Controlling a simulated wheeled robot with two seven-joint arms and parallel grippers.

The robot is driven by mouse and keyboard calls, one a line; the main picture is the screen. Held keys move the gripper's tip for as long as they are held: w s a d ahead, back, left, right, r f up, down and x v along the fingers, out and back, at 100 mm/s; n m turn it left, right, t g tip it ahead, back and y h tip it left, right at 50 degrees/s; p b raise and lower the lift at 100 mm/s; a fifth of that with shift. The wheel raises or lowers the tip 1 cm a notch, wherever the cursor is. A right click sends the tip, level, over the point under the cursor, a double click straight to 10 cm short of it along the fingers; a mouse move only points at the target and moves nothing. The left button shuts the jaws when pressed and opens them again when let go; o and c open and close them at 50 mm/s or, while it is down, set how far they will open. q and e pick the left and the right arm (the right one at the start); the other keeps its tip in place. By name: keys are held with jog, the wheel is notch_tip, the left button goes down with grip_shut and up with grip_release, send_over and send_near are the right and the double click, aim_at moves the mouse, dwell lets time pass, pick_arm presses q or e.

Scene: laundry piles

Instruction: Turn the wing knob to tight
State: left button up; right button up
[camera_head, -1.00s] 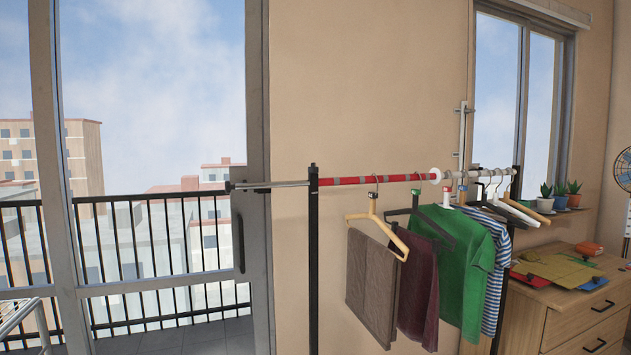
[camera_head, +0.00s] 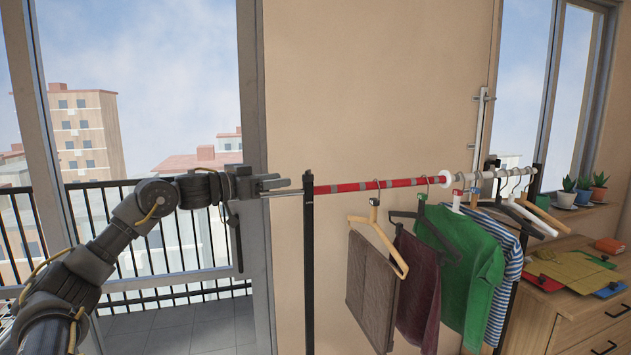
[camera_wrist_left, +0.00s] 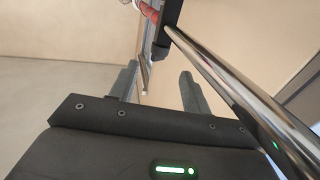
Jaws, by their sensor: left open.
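A garment rail (camera_head: 350,186) with a red-and-grey section and a bare metal left end sits on a black post (camera_head: 309,260). A small dark fitting (camera_head: 308,174) tops this post; I cannot tell whether it is the wing knob, or how any knob is turned. My left gripper (camera_head: 288,187) is open, beside the bare metal rod just left of the post. In the left wrist view its fingers (camera_wrist_left: 158,86) are apart with nothing between them. The metal rod (camera_wrist_left: 235,85) passes to their right, toward a dark clamp (camera_wrist_left: 163,38). My right gripper is out of view.
A white round collar (camera_head: 446,178) sits farther along the rail. Brown trousers (camera_head: 370,285), a maroon garment (camera_head: 418,280), a green shirt (camera_head: 462,260) and a striped shirt (camera_head: 510,270) hang right of the post. A wooden dresser (camera_head: 570,320) stands at right, a glass door at left.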

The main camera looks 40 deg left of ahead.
aim_at(304, 175)
pick_arm(q)
jog(key=p+x, duration=0.4)
jog(key=x, duration=0.1)
jog(key=p+x, duration=0.2)
jog(key=x, duration=0.1)
jog(key=shift+w+d+r, duration=0.1)
jog(key=shift+d+r, duration=0.1)
jog(key=shift+r, duration=0.2)
jog(key=shift+w+d+f+p, duration=0.1)
jog(key=shift+w+p, duration=0.1)
jog(key=shift+w, duration=0.15)
jog(key=shift+w+d+f+p, duration=0.1)
jog(key=shift+w+f+p, duration=0.1)
jog(key=shift+w, duration=0.15)
jog(key=shift+r, duration=0.1)
jog(key=shift+c, duration=0.5)
jog(key=c, duration=0.8)
jog(key=shift+c, duration=0.2)
